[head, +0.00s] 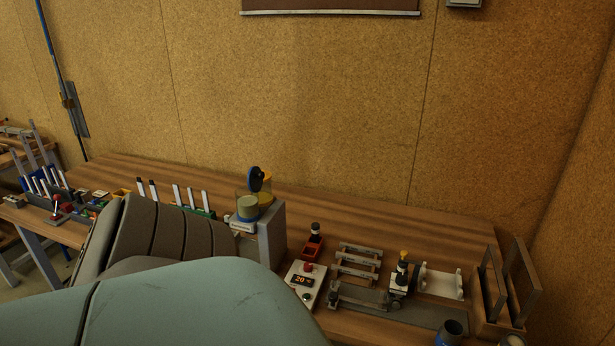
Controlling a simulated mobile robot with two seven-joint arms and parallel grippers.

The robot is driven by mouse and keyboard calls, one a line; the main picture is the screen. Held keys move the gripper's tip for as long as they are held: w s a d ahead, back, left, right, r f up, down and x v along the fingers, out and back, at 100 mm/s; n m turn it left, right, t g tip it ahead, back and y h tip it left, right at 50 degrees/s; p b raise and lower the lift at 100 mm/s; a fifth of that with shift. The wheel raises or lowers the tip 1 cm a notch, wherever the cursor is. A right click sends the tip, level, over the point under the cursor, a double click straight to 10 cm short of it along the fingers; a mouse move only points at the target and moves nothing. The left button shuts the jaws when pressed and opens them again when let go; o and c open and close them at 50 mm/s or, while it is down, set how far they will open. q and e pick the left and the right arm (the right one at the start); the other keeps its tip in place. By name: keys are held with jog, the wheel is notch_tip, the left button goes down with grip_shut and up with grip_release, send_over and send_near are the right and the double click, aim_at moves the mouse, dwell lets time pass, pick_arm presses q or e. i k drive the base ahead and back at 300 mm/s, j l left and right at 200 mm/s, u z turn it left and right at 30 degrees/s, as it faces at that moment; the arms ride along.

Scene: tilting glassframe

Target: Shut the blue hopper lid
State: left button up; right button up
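The blue hopper lid (256,179) is a small dark blue disc. It stands raised and tilted at the top of a machine on the bench in the head view, so it looks open. A yellowish hopper (266,188) shows just behind and to the right of the lid. The machine's grey body (271,232) stands below, with a round grey-green part (248,206) at its front left. The hinge is too small to make out. Neither gripper shows in the head view, and nothing is seen touching the lid.
The wooden bench (390,222) runs along the wall, with clear room behind the machine. Large grey-green rounded shapes block the lower left.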

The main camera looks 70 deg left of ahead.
aim_at(255, 176)
jog(key=u, duration=2.45)
